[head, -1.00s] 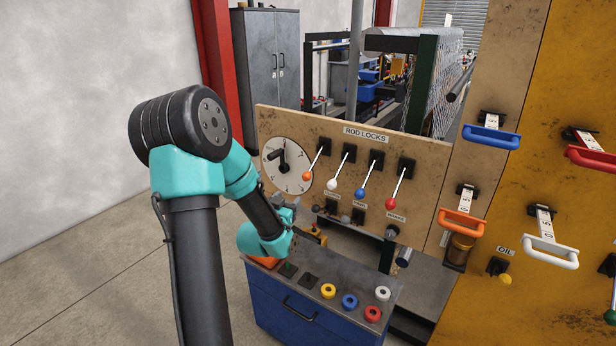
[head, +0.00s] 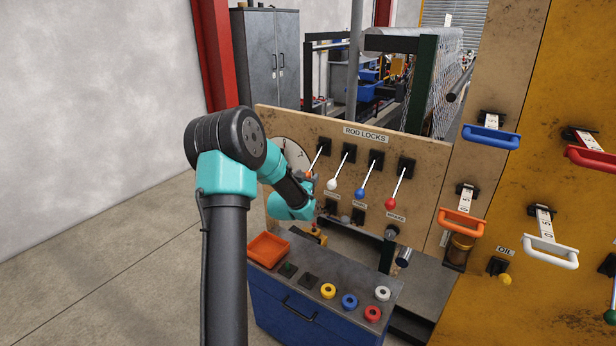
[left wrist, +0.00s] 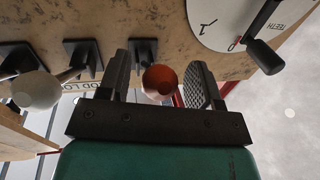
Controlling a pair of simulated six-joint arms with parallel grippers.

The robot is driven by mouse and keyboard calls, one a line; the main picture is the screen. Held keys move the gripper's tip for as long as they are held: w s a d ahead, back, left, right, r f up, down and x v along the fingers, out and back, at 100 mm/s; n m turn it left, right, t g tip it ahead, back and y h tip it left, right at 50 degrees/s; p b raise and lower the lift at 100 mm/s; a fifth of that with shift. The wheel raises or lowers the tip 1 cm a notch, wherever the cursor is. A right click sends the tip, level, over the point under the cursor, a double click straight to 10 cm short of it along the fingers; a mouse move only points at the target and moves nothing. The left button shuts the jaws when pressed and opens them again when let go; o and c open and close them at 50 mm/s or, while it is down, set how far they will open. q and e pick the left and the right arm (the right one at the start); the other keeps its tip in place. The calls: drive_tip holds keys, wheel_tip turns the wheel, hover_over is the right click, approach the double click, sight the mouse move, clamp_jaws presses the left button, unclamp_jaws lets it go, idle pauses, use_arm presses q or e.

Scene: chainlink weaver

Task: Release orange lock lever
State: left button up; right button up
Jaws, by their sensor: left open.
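The orange lock lever is the leftmost of the rod lock levers, with a pale rod and an orange ball. In the head view its upper rod (head: 320,156) shows, and the ball is mostly hidden by my left gripper (head: 309,176). In the left wrist view the orange ball (left wrist: 160,81) lies between the two open fingers of my left gripper (left wrist: 158,88). My right gripper is not in view.
The white lever (head: 332,184) stands just right, then the blue lever (head: 360,193) and the red lever (head: 391,203). The round dial (head: 291,153) is partly behind my arm. An orange tray (head: 268,248) and several coloured rings lie on the bench below.

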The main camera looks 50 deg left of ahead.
use_arm(q)
drive_tip(key=shift+x, duration=0.85)
drive_tip(key=shift+c, duration=0.2)
clamp_jaws()
